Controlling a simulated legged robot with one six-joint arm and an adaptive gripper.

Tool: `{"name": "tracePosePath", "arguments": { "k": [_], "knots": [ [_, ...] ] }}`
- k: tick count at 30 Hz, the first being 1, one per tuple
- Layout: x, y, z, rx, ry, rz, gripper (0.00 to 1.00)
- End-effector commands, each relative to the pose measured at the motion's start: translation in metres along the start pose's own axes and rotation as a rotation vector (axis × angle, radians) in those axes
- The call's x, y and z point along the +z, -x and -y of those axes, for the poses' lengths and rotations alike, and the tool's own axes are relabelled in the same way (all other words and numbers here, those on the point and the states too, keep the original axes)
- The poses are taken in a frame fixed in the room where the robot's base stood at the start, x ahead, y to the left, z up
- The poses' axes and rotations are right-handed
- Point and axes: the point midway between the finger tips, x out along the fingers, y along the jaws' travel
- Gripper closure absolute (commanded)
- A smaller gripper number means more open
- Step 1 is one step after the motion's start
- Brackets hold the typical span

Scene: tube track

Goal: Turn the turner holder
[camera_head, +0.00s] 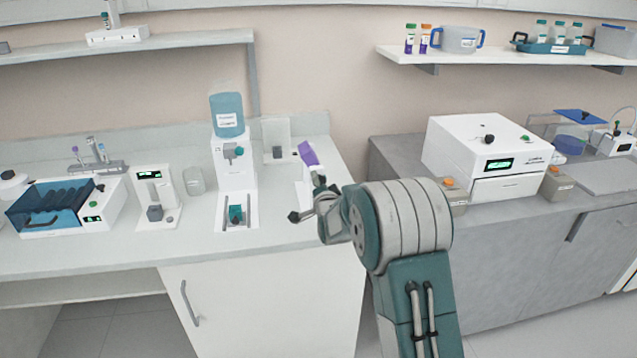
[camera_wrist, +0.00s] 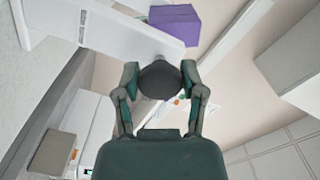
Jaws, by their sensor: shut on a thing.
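The turner holder appears to be the white stand (camera_head: 308,185) with a tilted purple block (camera_head: 308,152) at its top, near the right end of the left counter. In the wrist view, its white labelled panel (camera_wrist: 110,25) runs across the upper left and the purple block (camera_wrist: 175,22) shows behind it. My gripper (camera_wrist: 160,76) has its two fingers on either side of a dark round knob (camera_wrist: 159,82) and is shut on it. The knob sits at the panel's lower edge. In the head view my gripper (camera_head: 318,182) is partly hidden by my wrist.
A white dispenser with a blue tank (camera_head: 227,115) stands left of the holder. A small upright panel (camera_head: 277,138) is behind it. A white box device (camera_head: 488,155) sits on the grey counter to the right. A gap separates the two counters.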

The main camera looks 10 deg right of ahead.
Motion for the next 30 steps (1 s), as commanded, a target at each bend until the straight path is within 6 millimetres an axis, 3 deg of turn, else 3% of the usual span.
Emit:
{"name": "tracePosePath", "arguments": {
  "k": [13,14,16,30],
  "knots": [
    [0.0018,0.0011,-0.0059,0.013,-0.008,0.005,0.95],
    [0.0018,0.0011,-0.0059,0.013,-0.008,0.005,0.43],
    [0.0015,0.001,-0.0058,0.012,-0.008,0.004,0.12],
    [-0.0002,0.004,-0.0005,0.002,-0.006,0.0,0.12]
  ]
}}
